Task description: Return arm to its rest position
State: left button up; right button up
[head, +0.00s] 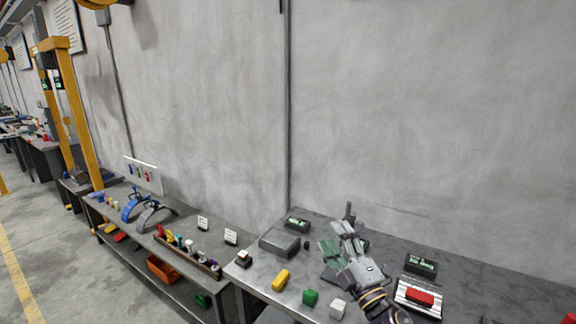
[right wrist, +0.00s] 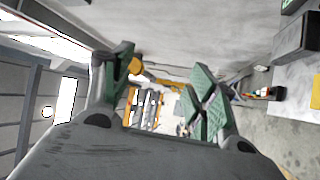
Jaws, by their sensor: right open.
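My right gripper (head: 340,238) is in the head view above the right-hand grey table (head: 460,285). Its green-padded fingers stand apart with nothing visible between them. The right wrist view also shows the open right gripper (right wrist: 160,95), its fingers spread and the room behind them. It hides part of the tabletop and a dark item beneath it. My left gripper is not in view.
Another bench (head: 130,222) with tools stands left. A grey wall (head: 430,120) rises behind.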

jog(key=s+d+f+m+g+h, duration=0.3)
jog(key=d+f+m+h, duration=0.2)
jog(key=f+m, duration=0.25)
jog(key=s+d+f+m+g+h, duration=0.35)
jog(key=d+f+m, duration=0.2)
jog(key=f, duration=0.35)
jog(key=s+f+m+g, duration=0.2)
jog(key=s+f+g, duration=0.4)
jog(key=s, duration=0.4)
jog(key=s+f+m+g, duration=0.2)
jog(key=s+f+g, duration=0.2)
jog(key=s+f, duration=0.4)
jog(key=s+f+g, duration=0.1)
jog(key=s+f, duration=0.1)
jog(key=f, duration=1.4)
jog(key=s+f, duration=0.2)
jog(key=f, duration=1.4)
jog(key=s+d+f, duration=0.2)
jog(key=s+f, duration=0.8)
jog(key=s, duration=0.1)
jog(key=s+d+f+g, duration=0.1)
jog(key=s+f, duration=0.9)
jog(key=s, duration=0.1)
jog(key=shift+d+f, duration=0.15)
jog(key=shift+d, duration=0.2)
